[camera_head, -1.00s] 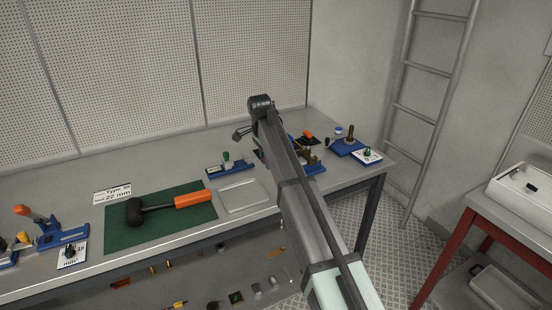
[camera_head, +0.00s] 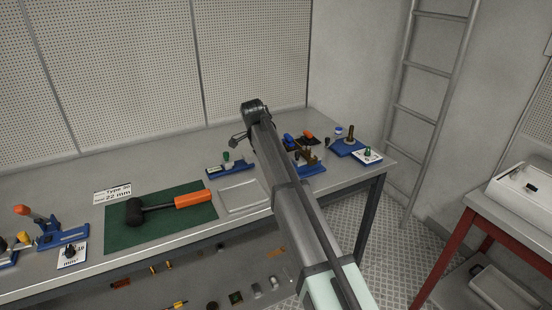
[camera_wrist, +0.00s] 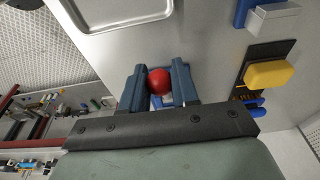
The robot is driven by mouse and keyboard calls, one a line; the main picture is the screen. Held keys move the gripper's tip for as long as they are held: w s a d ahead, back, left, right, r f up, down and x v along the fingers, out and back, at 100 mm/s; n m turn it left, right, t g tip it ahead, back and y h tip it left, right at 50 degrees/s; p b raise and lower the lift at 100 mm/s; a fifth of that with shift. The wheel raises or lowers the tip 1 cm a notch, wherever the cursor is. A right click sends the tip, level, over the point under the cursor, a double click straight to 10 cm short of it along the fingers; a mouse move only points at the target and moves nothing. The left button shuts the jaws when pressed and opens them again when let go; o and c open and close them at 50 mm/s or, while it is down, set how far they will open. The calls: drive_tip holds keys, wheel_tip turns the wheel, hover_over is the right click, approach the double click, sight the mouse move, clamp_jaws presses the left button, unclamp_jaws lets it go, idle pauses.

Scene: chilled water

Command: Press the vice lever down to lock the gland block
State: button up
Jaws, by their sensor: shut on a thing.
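In the wrist view a red ball knob (camera_wrist: 158,82) sits between the two blue-grey fingers of my gripper (camera_wrist: 159,85), which are shut on it. Any lever rod below the knob is hidden. In the head view the gripper (camera_head: 238,139) is small, beyond the end of my arm, and the knob cannot be made out there. A blue-based fixture with brown blocks (camera_head: 306,158) stands right of my arm, partly hidden by it. I cannot tell which fixture carries the knob, or pick out the gland block.
A shallow metal tray (camera_head: 243,196) lies left of my arm; a small blue fixture with a green part (camera_head: 229,166) stands behind it. A hammer (camera_head: 165,206) lies on a green mat (camera_head: 122,238). Another blue fixture (camera_head: 349,147) stands right. A yellow block (camera_wrist: 268,73) shows in the wrist view.

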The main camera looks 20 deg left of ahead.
drive_tip(key=shift+d+f, duration=0.15)
drive_tip(key=shift+f, duration=0.2)
idle(0.4)
drive_tip(key=o, duration=0.7)
drive_tip(key=shift+w, duration=0.1)
drive_tip(key=shift+o, duration=0.6)
drive_tip(key=shift+r, duration=3.1)
